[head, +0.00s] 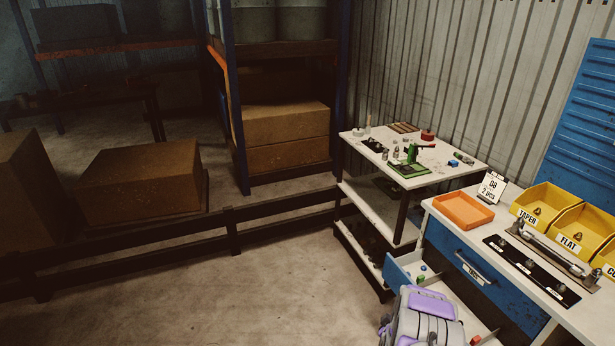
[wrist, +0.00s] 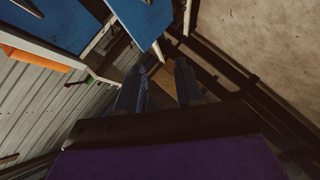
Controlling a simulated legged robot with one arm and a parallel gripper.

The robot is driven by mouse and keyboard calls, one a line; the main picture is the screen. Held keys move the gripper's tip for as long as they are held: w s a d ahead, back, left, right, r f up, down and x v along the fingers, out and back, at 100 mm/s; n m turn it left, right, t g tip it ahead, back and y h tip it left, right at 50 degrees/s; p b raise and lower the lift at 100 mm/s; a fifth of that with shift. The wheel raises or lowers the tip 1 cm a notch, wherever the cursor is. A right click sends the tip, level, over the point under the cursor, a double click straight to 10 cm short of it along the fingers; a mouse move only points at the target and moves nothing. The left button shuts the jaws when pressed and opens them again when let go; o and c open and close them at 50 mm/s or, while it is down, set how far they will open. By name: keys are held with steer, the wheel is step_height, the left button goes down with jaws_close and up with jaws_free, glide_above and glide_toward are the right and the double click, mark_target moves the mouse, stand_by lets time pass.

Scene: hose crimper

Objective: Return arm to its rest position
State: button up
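My arm (head: 425,318), grey with purple panels, shows at the bottom of the head view, beside the workbench and in front of the pulled-out drawer. My gripper (wrist: 158,78) shows in the wrist view with its two dark fingers apart. Nothing is visible between them. In the head view I cannot make out the fingers. The wrist view is tilted, with blue drawer fronts (wrist: 60,28) at the upper left and the floor (wrist: 260,45) at the right.
The blue drawer (head: 399,274) stands open beside my arm. The bench holds an orange tray (head: 463,211), yellow bins (head: 541,207) and a black fitting strip (head: 530,272). A white cart (head: 425,190) with a green tool stands behind. Floor (head: 215,290) at left is clear up to a dark rail (head: 285,213).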

steer(key=a+r+m+g+y, duration=0.25)
steer(key=a+r, duration=0.65)
steer(key=r, duration=0.5)
steer(key=s+a+r+g+y, duration=0.2)
steer(key=s+a+r+g, duration=0.3)
steer(key=s+r, duration=0.65)
steer(key=s+a+r+m+g, duration=0.1)
steer(key=s+r, duration=0.4)
steer(key=s, duration=0.8)
steer(key=s+r+m+g, duration=0.2)
steer(key=s+r, duration=0.4)
steer(key=s, duration=0.7)
steer(key=s+a+r+m+g, duration=0.1)
steer(key=s+r, duration=0.5)
steer(key=s, duration=0.7)
steer(key=shift+a+m+g+h, duration=0.3)
steer(key=shift+m+g+h, duration=0.15)
steer(key=shift+m+g, duration=0.55)
